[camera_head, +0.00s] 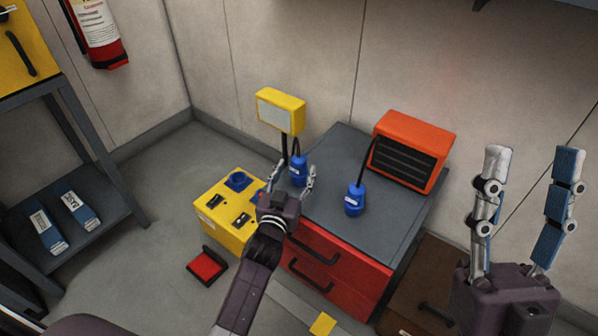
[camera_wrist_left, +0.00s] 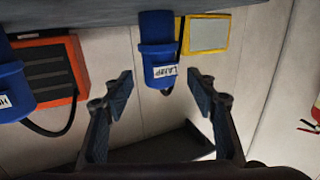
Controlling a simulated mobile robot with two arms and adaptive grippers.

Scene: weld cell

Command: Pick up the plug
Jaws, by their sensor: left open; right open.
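Two blue plugs stand on the grey cabinet top. One plug (camera_head: 299,168) has a black cable to the yellow lamp; in the left wrist view it (camera_wrist_left: 157,45) carries a label that reads "LAMP". The other plug (camera_head: 355,200) has a cable to the orange heater and shows at the left edge of the left wrist view (camera_wrist_left: 12,82). My left gripper (camera_head: 294,176) is open, with its fingers pointing at the lamp plug and spread to either side of it; they do not appear closed on it. My right gripper (camera_head: 531,160) is open and empty at the right.
The yellow lamp (camera_head: 281,111) stands behind the plugs. The orange heater (camera_head: 412,150) sits on the cabinet (camera_head: 330,215) at the right. A yellow socket box (camera_head: 225,222) stands left of the cabinet, with a red pedal (camera_head: 207,265) on the floor. A shelf (camera_head: 110,185) is at far left.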

